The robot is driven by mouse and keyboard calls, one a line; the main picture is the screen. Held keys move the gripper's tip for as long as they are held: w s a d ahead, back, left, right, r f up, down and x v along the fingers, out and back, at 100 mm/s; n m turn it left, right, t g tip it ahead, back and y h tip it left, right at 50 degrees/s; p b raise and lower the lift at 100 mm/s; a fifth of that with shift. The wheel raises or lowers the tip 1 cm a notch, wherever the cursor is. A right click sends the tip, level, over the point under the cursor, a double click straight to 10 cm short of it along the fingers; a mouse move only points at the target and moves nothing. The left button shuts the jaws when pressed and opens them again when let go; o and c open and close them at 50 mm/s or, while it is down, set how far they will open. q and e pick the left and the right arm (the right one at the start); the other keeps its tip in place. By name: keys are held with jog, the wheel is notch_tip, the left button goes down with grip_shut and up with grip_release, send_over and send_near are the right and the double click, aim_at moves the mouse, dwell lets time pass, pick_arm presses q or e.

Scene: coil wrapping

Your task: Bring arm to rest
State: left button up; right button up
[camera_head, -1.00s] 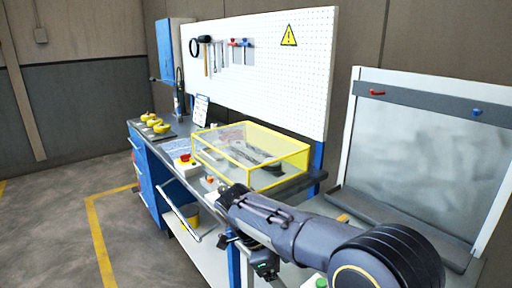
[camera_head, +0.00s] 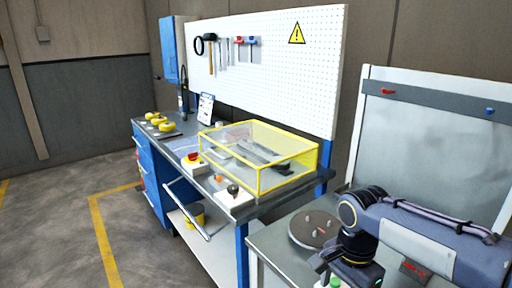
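My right arm comes in from the right edge, over the side table (camera_head: 275,240). Its dark wrist end, with my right gripper (camera_head: 358,272), hangs down at the bottom of the view. The fingers are cut off or hidden, so I cannot tell whether it is open or shut. I see nothing held in it. My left arm and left gripper are not in view.
A round grey disc (camera_head: 312,229) lies on the side table beside my wrist. A green-topped item (camera_head: 335,282) sits close below. The workbench holds a yellow-framed clear box (camera_head: 262,160), a red button box (camera_head: 193,162) and yellow coils (camera_head: 158,121).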

jog(key=s+d+f+n+t+y, duration=0.1)
jog(key=s+n+t, duration=0.2)
jog(key=s+n, duration=0.2)
jog(key=s+d+f+n+t+y, duration=0.2)
jog(key=s+n+t, duration=0.1)
jog(key=s, duration=0.7)
jog(key=shift+s+n+y, duration=0.15)
jog(key=shift+n+y, duration=0.15)
jog(key=shift+n, duration=0.6)
